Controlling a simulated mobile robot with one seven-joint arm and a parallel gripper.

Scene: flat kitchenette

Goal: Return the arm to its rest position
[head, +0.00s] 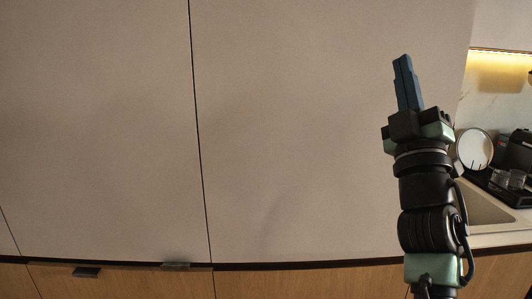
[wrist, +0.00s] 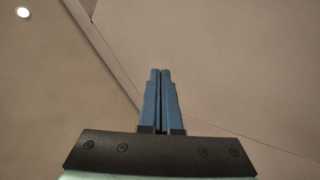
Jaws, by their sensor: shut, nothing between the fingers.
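My gripper (head: 402,62) points upward at the right of the head view, with my arm rising from the bottom edge below it. Its blue fingers are together and hold nothing. In the wrist view the two fingers (wrist: 160,75) lie side by side, shut, with only a thin dark line between them. The gripper stands in front of tall pale cabinet panels (head: 300,120). I cannot tell the exact distance between the fingers and the panels.
Wooden lower fronts (head: 120,283) with a dark handle (head: 87,272) run along the bottom. At the right, behind my arm, are a sink (head: 485,208), a round whitish plate (head: 474,149) and a dark tray with glasses (head: 508,180).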

